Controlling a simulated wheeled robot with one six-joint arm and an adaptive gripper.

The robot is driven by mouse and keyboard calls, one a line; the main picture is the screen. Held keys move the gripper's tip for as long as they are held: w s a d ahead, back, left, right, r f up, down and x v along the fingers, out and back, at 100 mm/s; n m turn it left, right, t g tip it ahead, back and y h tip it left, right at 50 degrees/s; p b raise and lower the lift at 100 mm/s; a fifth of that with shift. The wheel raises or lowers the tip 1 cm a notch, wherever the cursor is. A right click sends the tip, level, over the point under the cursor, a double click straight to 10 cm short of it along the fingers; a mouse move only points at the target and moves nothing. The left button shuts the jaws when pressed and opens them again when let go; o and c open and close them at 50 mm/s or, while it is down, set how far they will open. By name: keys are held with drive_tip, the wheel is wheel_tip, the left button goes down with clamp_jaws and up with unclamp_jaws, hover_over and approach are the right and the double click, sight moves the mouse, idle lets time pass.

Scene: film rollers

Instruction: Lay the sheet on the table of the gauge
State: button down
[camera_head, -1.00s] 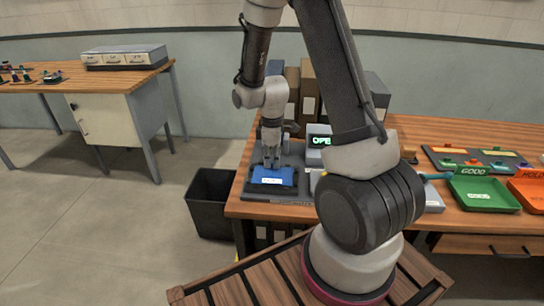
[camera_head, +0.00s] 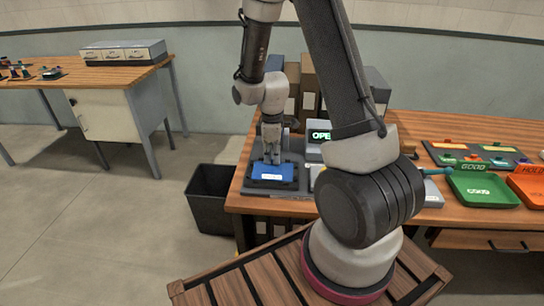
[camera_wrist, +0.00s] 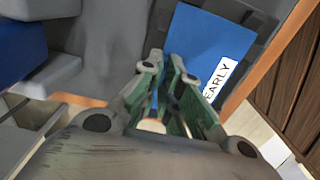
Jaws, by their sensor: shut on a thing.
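The blue sheet (camera_head: 272,171) lies flat over the dark grey table of the gauge (camera_head: 262,190) at the left end of the bench. My gripper (camera_head: 271,161) points down at the sheet's far edge. In the wrist view the blue sheet (camera_wrist: 205,50) carries a white label reading "EARLY", and my gripper (camera_wrist: 168,95) is shut on the sheet's edge between its fingers. I cannot tell whether the sheet touches the table. The gauge's display (camera_head: 320,136) shows green letters beginning "OPE"; my arm hides the rest.
A green tray marked "GOOD" (camera_head: 482,190) and an orange tray (camera_head: 530,188) stand at the right. Binders (camera_head: 309,85) stand behind the gauge. A black bin (camera_head: 209,198) is on the floor left of the bench. A second bench (camera_head: 100,75) is at the back left.

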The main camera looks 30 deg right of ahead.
drive_tip(key=shift+f, duration=0.1)
drive_tip(key=c, duration=1.1)
unclamp_jaws()
drive_tip(key=shift+c, duration=0.2)
drive_tip(key=shift+r, duration=3.55)
